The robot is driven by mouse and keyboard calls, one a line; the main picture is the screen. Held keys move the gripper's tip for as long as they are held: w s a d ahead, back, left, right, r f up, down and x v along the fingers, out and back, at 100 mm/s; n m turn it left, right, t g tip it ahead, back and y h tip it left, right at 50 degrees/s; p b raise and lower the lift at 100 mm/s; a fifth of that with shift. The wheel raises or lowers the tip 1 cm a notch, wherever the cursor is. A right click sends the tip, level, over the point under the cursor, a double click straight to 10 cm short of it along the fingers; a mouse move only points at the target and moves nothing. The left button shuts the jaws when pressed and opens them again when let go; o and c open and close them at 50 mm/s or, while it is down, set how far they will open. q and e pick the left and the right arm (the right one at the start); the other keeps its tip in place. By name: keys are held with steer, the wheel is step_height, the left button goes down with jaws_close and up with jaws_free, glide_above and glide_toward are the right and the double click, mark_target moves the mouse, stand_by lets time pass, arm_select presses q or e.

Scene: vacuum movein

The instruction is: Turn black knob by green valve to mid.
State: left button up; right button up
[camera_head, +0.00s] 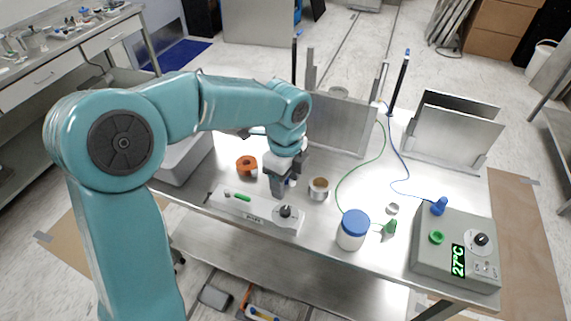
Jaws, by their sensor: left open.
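A long white box (225,207) lies along the front edge of the metal table. A green valve handle (238,196) sits on its top toward the left. A black knob (286,211) stands on its right end; its exact setting is too small to read. My left gripper (286,184) hangs down from the teal arm, just behind and above the black knob. Its jaws are open, and it appears apart from the knob. My right gripper is out of view.
Behind the box are an orange ring (247,166) and a small brown-topped container (319,188). A blue-lidded jar (353,230) stands to the right. A grey heater box (450,258) with another knob (481,240) shows 27°C. Metal racks (455,135) stand at the back.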

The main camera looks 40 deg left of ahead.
arm_select(q)
step_height(320, 180, up, 6)
steer(key=shift+f, duration=0.2)
steer(key=shift+s+f, duration=0.1)
stand_by(0.5)
